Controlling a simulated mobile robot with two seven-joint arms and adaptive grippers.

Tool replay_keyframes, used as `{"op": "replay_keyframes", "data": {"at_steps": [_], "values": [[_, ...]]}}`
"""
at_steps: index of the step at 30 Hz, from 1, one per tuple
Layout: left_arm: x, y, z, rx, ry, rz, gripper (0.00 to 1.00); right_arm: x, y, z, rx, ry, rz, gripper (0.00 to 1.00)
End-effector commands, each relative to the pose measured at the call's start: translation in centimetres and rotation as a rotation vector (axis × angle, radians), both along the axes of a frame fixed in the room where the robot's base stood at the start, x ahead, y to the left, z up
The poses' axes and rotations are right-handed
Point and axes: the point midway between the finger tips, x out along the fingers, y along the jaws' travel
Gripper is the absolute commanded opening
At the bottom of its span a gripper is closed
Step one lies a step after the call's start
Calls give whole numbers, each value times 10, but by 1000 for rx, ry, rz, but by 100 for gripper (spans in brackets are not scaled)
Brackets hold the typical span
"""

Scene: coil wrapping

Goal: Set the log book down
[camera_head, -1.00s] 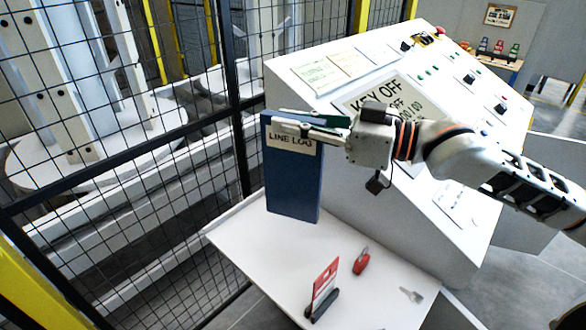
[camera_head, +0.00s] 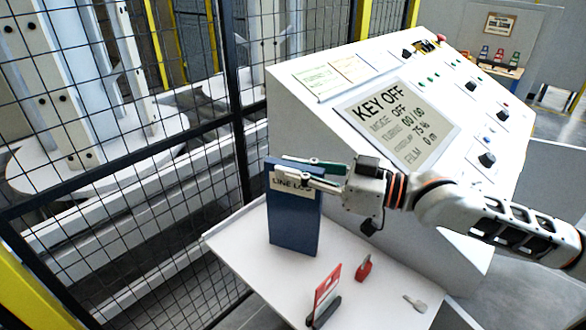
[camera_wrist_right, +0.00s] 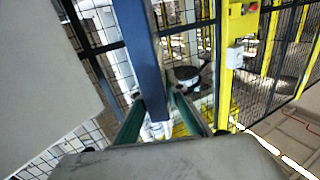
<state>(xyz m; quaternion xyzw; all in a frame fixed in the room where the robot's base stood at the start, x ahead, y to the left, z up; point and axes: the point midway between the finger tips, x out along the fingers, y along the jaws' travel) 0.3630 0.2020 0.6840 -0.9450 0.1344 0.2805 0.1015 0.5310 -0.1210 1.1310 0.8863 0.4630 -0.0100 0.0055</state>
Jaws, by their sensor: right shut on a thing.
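The log book (camera_head: 294,225) is a blue upright binder with a "LINE LOG" label. It is at the left part of the white shelf (camera_head: 240,247) in front of the console. My right gripper (camera_head: 305,170) is shut on its upper part from the right. The book's lower edge appears at or just above the shelf; I cannot tell whether it touches. In the right wrist view the blue book (camera_wrist_right: 146,60) stands between the two green-padded fingers. My left gripper is not in view.
A red-and-white card in a dark holder (camera_head: 325,300), a red padlock-like item (camera_head: 364,268) and a small grey key-like item (camera_head: 415,303) lie on the shelf. The console screen (camera_head: 402,125) reads "KEY OFF". A black mesh fence (camera_head: 120,140) runs along the left.

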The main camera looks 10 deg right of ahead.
Motion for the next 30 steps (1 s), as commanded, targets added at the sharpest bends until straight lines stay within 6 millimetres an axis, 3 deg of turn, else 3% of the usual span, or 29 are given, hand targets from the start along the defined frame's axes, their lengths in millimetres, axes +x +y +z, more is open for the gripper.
{"op": "replay_keyframes", "data": {"at_steps": [3, 4, 5, 6, 18, 30], "values": [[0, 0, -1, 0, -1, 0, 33, 0, 0, -3, 1, -1, 0, 0], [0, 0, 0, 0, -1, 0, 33, 0, 0, -3, 0, 0, 0, 21], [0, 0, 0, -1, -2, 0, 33, 0, 0, -3, 0, 0, 0, 29], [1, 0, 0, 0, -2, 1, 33, 0, 0, -3, 0, 0, 0, 30], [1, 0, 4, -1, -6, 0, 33, 0, -1, 1, -1, 0, -1, 30], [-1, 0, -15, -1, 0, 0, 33, -24, -36, -1, -8, -3, 2, 30]]}}
